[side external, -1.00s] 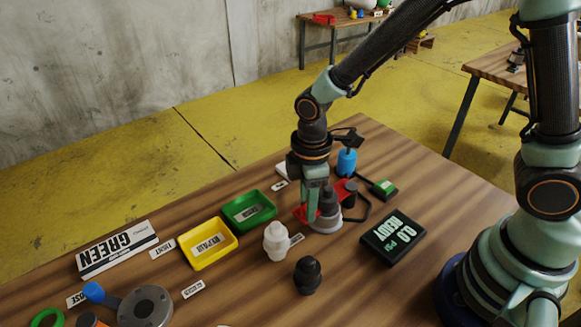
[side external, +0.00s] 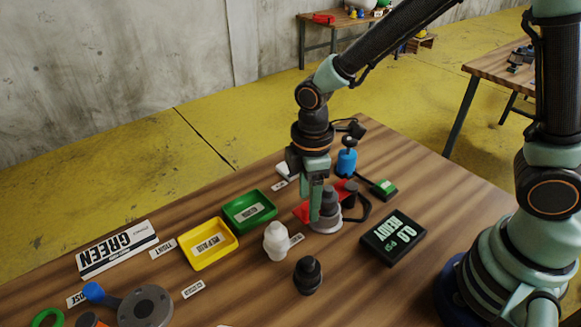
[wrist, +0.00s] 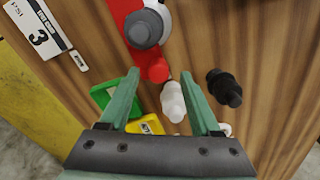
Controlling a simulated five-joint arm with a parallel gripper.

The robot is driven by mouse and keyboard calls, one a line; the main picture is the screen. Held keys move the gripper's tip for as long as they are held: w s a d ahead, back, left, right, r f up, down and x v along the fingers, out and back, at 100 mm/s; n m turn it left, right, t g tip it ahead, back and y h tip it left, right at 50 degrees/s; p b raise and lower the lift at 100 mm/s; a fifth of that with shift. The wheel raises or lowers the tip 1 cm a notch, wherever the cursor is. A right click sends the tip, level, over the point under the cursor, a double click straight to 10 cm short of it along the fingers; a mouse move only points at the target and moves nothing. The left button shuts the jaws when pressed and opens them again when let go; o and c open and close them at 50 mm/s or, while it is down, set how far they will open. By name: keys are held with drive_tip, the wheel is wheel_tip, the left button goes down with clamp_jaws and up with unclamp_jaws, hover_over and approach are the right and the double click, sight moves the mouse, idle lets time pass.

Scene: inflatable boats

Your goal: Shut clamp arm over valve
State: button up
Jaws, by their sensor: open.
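A dark grey valve (side external: 328,203) stands upright on a pale round base, and it also shows in the wrist view (wrist: 145,28). A red clamp piece (side external: 302,212) shows beside it. In the wrist view a red strip (wrist: 124,10) runs beside the valve and a red rounded end (wrist: 155,71) sticks out below it. My gripper (wrist: 160,74) is open, with its two green fingertips on either side of that red end. I cannot tell whether they touch it. In the side view my gripper (side external: 315,212) hides part of the valve and clamp.
A white valve (side external: 277,242) and a black valve (side external: 308,276) stand in front. Green (side external: 237,219) and yellow (side external: 190,252) trays lie left. The table's right front is clear.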

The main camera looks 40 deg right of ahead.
wheel_tip(320, 180, up, 10)
drive_tip(key=shift+r, duration=0.2)
idle(0.3)
